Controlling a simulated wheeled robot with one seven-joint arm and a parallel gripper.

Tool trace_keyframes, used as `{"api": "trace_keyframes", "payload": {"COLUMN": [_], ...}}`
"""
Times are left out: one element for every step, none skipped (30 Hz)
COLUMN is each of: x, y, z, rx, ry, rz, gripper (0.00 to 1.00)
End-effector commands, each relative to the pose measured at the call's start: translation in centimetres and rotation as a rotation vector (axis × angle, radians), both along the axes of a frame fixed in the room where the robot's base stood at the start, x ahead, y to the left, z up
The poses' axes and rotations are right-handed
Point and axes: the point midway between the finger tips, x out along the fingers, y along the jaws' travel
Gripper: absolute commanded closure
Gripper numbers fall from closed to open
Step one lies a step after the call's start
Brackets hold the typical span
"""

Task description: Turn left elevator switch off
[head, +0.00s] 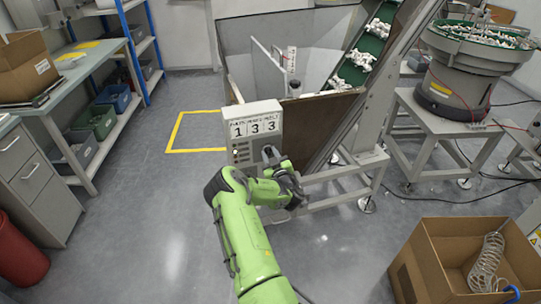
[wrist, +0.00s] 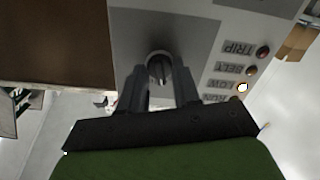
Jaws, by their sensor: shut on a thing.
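The elevator switch (wrist: 157,66) is a round dark rotary knob on a grey plate of the control box (head: 238,113), whose face shows 1 3 3. In the wrist view the box appears upside down. My gripper (wrist: 160,80) is at the box front with one finger on each side of the knob, shut on it. In the head view my gripper (head: 271,156) reaches the lower right of the box face and hides most of the switch. The knob's pointer looks roughly upright in the wrist view.
Beside the switch are the lamps TRIP, BELT, LOW and RUN; the LOW lamp (wrist: 243,87) looks lit. An inclined elevator (head: 372,42) with a green belt rises behind the box. A cardboard box (head: 420,255) stands at front right.

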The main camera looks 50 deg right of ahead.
Motion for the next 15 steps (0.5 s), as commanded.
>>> {"api": "trace_keyframes", "payload": {"x": [-0.03, -0.03, -0.03, -0.02, -0.02, -0.03, -0.03, -0.03, -0.03, -0.02, -0.02, -0.01, -0.03, -0.03, -0.03], "y": [0.03, 0.03, 0.03, 0.04, 0.04, 0.04, 0.04, 0.05, 0.05, 0.05, 0.06, 0.07, 0.06, 0.06, 0.07], "z": [-0.11, -0.12, -0.13, -0.14, -0.15, -0.16, -0.17, -0.19, -0.20, -0.21, -0.22, -0.22, -0.23, -0.23, -0.24], "rx": [-0.031, -0.053, -0.081, -0.102, -0.123, -0.150, -0.169, -0.189, -0.214, -0.232, -0.247, -0.270, -0.284, -0.299, -0.315], "ry": [0.024, 0.040, 0.060, 0.074, 0.089, 0.108, 0.121, 0.134, 0.151, 0.164, 0.175, 0.190, 0.201, 0.211, 0.223], "rz": [-0.001, -0.001, -0.001, -0.001, -0.001, -0.001, -0.001, -0.001, -0.001, 0.000, 0.000, 0.000, 0.000, 0.000, 0.000], "gripper": [0.99, 0.99, 0.99, 0.99, 0.99, 0.99, 0.99, 0.99, 0.99, 0.99, 0.99, 0.99, 0.99, 0.99, 0.99]}}
